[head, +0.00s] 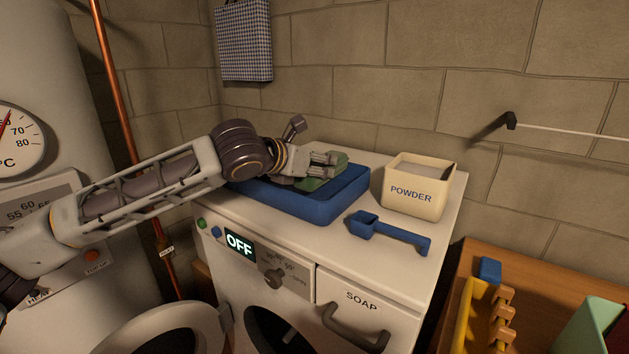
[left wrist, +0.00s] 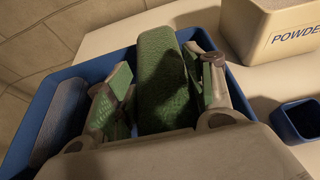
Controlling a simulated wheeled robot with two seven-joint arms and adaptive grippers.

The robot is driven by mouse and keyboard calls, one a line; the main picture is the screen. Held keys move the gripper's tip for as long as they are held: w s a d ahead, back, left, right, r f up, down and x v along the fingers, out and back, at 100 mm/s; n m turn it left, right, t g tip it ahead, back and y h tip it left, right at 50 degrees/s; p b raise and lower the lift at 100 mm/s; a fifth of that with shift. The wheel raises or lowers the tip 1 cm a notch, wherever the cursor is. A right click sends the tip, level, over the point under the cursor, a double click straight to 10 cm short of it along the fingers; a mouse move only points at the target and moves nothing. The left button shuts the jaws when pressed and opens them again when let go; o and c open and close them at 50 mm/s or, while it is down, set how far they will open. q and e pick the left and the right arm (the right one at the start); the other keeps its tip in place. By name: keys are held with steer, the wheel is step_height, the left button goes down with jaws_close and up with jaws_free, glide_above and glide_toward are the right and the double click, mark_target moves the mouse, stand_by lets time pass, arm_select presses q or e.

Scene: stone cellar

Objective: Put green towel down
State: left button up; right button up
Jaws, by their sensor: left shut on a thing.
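The green towel (head: 327,176) is at the blue tray (head: 322,208) on top of the washing machine. My left gripper (head: 322,166) reaches in from the left over the tray and is shut on the towel. In the left wrist view the folded green towel (left wrist: 163,75) lies between the two fingers of my left gripper (left wrist: 165,88), within the outline of the tray (left wrist: 28,128). I cannot tell whether the towel's underside touches the tray floor. My right gripper is not in view.
A grey-blue folded cloth (left wrist: 66,115) lies in the tray's left part. A powder box (head: 414,192) and blue scoop (head: 390,232) stand to the right on the washing machine (head: 300,250). A wooden surface (head: 465,262) at lower right holds a yellow rack (head: 468,310).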

arm_select(q)
steer(key=shift+f, duration=0.2)
steer(key=shift+f+b, duration=0.3)
steer(key=shift+f, duration=1.35)
steer(key=o, duration=0.7)
steer(key=shift+f, duration=0.1)
steer(key=shift+c, duration=0.2)
steer(key=o, duration=0.4)
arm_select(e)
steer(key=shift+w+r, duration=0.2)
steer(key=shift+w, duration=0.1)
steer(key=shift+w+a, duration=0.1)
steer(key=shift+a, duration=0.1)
